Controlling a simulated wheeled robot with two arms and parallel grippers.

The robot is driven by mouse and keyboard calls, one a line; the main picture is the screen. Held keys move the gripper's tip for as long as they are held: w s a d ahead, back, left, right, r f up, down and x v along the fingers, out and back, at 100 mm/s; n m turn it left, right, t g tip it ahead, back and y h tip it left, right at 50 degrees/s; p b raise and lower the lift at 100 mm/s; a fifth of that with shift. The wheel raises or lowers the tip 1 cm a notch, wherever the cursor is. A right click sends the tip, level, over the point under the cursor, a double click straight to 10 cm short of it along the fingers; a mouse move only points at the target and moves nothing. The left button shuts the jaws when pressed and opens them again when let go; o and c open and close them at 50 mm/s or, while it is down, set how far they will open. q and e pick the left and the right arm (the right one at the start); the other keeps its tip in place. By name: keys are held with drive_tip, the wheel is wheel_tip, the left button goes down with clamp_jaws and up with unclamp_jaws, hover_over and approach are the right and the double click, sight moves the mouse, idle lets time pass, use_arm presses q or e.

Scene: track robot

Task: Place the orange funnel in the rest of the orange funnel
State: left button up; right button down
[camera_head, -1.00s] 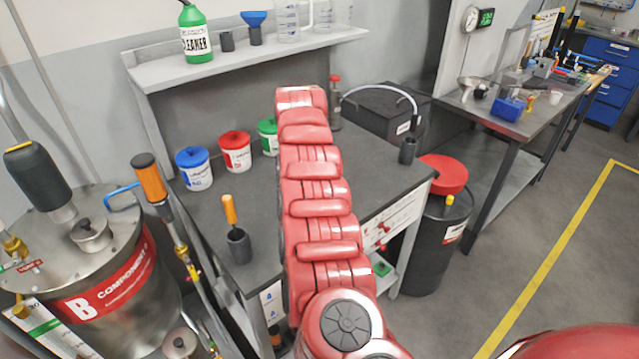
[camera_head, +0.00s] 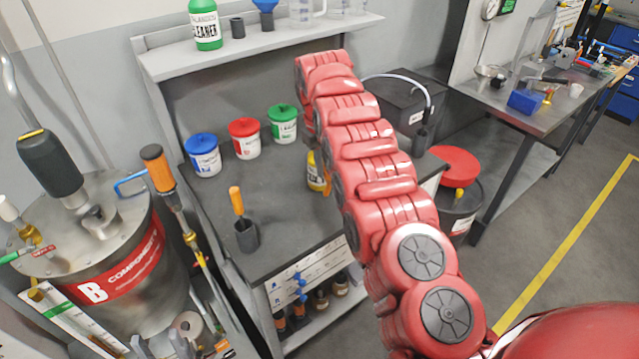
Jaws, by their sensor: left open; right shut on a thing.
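I cannot make out the orange funnel. A red arm of mine (camera_head: 372,170) crosses the middle of the head view, and its far end is above the back of the workbench (camera_head: 285,220). Neither gripper can be made out, nor anything held in one. An empty-looking dark holder (camera_head: 237,27) stands on the upper shelf, left of a blue funnel (camera_head: 265,5) in a similar holder. I cannot tell whether the empty one is the orange funnel's rest. An orange-handled tool stands in a dark cup (camera_head: 246,236) on the workbench.
Blue (camera_head: 204,158), red (camera_head: 244,141) and green (camera_head: 283,127) lidded tubs line the bench back. A yellow tub (camera_head: 316,173) is partly behind my arm. A green cleaner bottle (camera_head: 206,28) is on the shelf. A large metal drum (camera_head: 105,262) stands left.

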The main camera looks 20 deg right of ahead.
drive_tip(key=shift+w+d, duration=0.1)
drive_tip(key=shift+w, duration=0.05)
drive_tip(key=shift+d+r+n+p, duration=0.2)
drive_tip(key=shift+r+n+p, duration=0.05)
drive_tip(key=shift+n+p, duration=0.1)
drive_tip(key=shift+w+a, duration=0.1)
drive_tip(key=shift+w, duration=0.05)
drive_tip(key=shift+a+r+n, duration=0.1)
drive_tip(key=shift+n, duration=0.25)
drive_tip(key=shift+d+r, duration=0.2)
drive_tip(key=shift+r+n+p, duration=0.1)
drive_tip(key=shift+n+p, duration=0.2)
drive_tip(key=shift+p, duration=0.1)
drive_tip(key=shift+w, duration=0.1)
drive_tip(key=shift+r+h, duration=0.15)
drive_tip(key=shift+h, duration=0.15)
drive_tip(key=shift+n, duration=0.3)
